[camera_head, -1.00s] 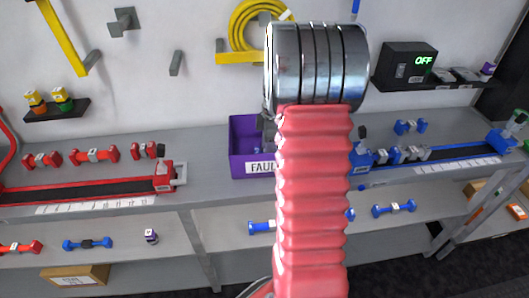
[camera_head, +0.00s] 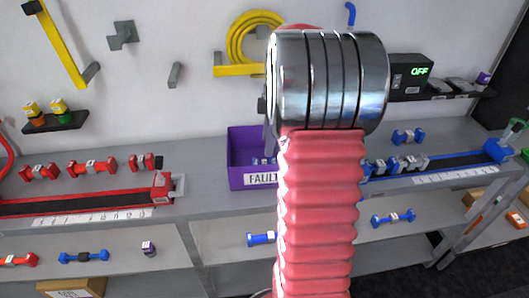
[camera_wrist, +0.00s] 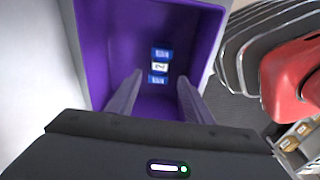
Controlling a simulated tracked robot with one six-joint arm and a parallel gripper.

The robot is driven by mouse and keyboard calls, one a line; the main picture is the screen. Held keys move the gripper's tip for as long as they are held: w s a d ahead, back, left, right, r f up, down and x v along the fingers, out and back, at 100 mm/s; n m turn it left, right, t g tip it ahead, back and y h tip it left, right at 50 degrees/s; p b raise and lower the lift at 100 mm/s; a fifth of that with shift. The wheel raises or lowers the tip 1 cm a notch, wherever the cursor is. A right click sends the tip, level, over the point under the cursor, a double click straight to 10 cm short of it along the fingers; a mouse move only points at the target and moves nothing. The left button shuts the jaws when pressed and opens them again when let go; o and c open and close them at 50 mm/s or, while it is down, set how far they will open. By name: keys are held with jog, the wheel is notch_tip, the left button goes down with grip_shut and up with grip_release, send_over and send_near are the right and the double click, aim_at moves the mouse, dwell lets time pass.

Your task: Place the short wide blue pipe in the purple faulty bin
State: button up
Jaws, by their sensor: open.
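The purple faulty bin (camera_head: 236,160) stands on the grey counter near the middle of the head view, partly behind my arm. It fills the upper part of the wrist view (camera_wrist: 92,35). A short blue pipe with a white label in its middle (camera_wrist: 161,54) lies on the bin floor; a bit of blue (camera_head: 258,161) shows in the bin in the head view. My gripper (camera_wrist: 157,88) is open over the bin, with nothing between its fingers and the pipe apart beyond their tips. In the head view my arm hides most of the gripper.
Red pipes (camera_head: 92,167) lie on the counter at left by a red conveyor (camera_head: 80,205). Blue pipes (camera_head: 408,136) lie at right by a blue conveyor (camera_head: 450,165). More blue pipes (camera_head: 393,217) lie on the lower shelf. A yellow hose (camera_head: 250,40) hangs on the wall.

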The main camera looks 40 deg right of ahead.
notch_tip(320, 180, up, 2)
jog(key=shift+s+d+r, duration=0.1)
jog(key=shift+d+r, duration=0.05)
jog(key=shift+r, duration=0.05)
dwell(0.7)
jog(key=s+a+r+m+t+h, duration=0.1)
jog(key=s+a+r+m, duration=0.15)
jog(key=a, duration=0.65)
jog(key=s+a+r+m+t+h, duration=0.15)
jog(key=a+r, duration=0.25)
jog(key=a, duration=0.6)
jog(key=s+a+f+m+t+y, duration=0.1)
jog(key=s+a+m+t, duration=0.1)
jog(key=s+a+m, duration=0.4)
jog(key=shift+s+a+m, duration=0.3)
jog(key=shift+s+a, duration=2)
jog(key=shift+a, duration=1.5)
